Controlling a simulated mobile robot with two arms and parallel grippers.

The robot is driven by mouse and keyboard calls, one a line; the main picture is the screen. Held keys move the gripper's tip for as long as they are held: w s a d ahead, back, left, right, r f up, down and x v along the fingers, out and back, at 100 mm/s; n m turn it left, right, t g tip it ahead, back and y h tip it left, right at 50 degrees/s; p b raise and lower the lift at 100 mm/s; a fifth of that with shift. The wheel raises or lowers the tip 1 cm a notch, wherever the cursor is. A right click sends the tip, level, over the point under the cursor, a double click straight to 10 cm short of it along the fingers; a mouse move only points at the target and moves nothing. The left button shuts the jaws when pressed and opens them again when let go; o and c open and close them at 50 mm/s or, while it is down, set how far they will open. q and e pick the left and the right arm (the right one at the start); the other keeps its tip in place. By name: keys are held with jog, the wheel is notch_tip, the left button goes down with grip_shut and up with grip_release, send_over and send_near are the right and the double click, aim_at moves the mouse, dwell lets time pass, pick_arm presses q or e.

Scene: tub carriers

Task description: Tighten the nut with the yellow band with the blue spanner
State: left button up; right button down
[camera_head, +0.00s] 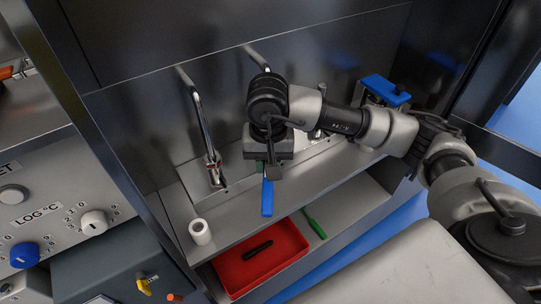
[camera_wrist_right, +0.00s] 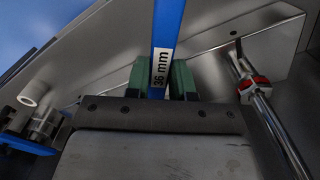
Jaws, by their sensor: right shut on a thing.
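My right gripper (camera_head: 268,165) is shut on the blue spanner (camera_head: 267,198), whose handle sticks out below the gripper toward the front of the ledge. In the right wrist view the spanner (camera_wrist_right: 168,30) carries a "36 mm" label and sits between the green fingertips of the gripper (camera_wrist_right: 160,80). The spanner's other end is hidden. A nut with a yellow band does not show; my gripper and wrist cover the lower part of the second pipe (camera_head: 258,58). A red-banded fitting (camera_head: 212,160) is on the left pipe, and shows in the wrist view (camera_wrist_right: 252,84).
A white cylinder (camera_head: 200,231) stands on the ledge's left end. Below are a red tray (camera_head: 284,259) with a black object (camera_head: 258,250) and a green tool (camera_head: 315,222). A blue-topped fixture (camera_head: 385,90) is at the right. A knob panel (camera_head: 60,215) is at the left.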

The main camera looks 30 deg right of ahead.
aim_at(265, 191)
jog(key=shift+s+a, duration=1.05)
jog(key=shift+a, duration=0.05)
jog(key=shift+s+a, duration=0.2)
jog(key=shift+s, duration=0.5)
jog(key=shift+s+a+b, duration=0.35)
jog(key=shift+s+a, duration=0.1)
jog(key=shift+s, duration=0.3)
jog(key=shift+s, duration=0.1)
